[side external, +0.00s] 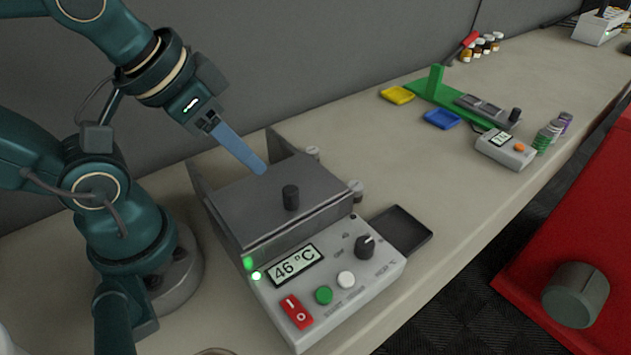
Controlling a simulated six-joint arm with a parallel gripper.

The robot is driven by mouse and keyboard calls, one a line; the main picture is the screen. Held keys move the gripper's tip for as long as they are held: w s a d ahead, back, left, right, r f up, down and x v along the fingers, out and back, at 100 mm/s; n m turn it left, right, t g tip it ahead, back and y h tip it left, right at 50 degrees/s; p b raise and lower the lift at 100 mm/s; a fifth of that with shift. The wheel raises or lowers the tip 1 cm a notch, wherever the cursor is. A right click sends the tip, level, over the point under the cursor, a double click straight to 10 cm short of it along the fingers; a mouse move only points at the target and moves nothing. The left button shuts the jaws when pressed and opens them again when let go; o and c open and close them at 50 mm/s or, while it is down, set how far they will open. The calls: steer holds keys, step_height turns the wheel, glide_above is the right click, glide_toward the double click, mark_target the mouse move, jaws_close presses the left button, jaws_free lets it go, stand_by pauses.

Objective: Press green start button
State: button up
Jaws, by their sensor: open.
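The green start button (324,295) is a small round button on the sloped front panel of a grey machine (375,285). It sits between a red rocker switch (297,311) and a white button (346,279). My gripper (258,167) is in the air above the machine's dark grey lid (265,200), up and to the left of the green button and clear of it. Its blue-grey fingers overlap from this side, so the gap between them is hidden. It is open and nothing shows in it.
The lit display (295,264) reads 46 °C, with a glowing green lamp (256,275) beside it. A black knob (291,197) stands up from the lid, and a dark dial (365,246) from the panel. A dark tray (401,230) adjoins the right side. The space above the panel is clear.

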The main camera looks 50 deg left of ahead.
jaws_close()
stand_by(1.4)
